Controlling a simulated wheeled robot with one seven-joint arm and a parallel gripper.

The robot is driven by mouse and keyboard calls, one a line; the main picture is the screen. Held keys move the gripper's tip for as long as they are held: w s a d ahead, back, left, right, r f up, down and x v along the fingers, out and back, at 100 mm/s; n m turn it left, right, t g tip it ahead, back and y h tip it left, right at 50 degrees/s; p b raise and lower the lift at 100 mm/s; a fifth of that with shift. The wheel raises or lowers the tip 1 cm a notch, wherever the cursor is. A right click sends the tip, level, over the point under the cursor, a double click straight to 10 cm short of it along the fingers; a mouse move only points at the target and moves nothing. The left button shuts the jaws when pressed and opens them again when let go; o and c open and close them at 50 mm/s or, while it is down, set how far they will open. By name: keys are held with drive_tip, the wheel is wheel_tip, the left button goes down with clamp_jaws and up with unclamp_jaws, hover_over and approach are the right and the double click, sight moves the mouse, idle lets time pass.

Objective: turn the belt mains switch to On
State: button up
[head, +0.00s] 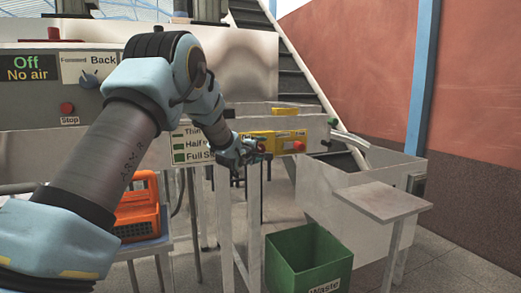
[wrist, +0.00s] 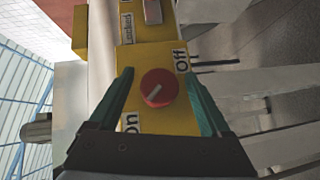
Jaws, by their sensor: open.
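In the wrist view, the belt mains switch (wrist: 170,89) is a round red knob on a yellow panel (wrist: 145,56). The panel reads "Off" at the upper right and "On" at the lower left. The knob's white mark runs from its middle to the lower left, toward "On". My gripper (wrist: 157,76) is open, with one finger on each side of the knob. Small gaps show between fingers and knob. In the head view, my gripper (head: 258,156) is at the yellow panel (head: 284,136) and hides the knob.
A red button (head: 299,146) sits at the panel's right end. A green waste bin (head: 308,262) stands below on the floor, with a small pale table (head: 378,200) to its right. An orange crate (head: 137,212) is at the left. The conveyor (head: 293,75) rises behind.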

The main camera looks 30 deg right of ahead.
clamp_jaws()
idle(0.7)
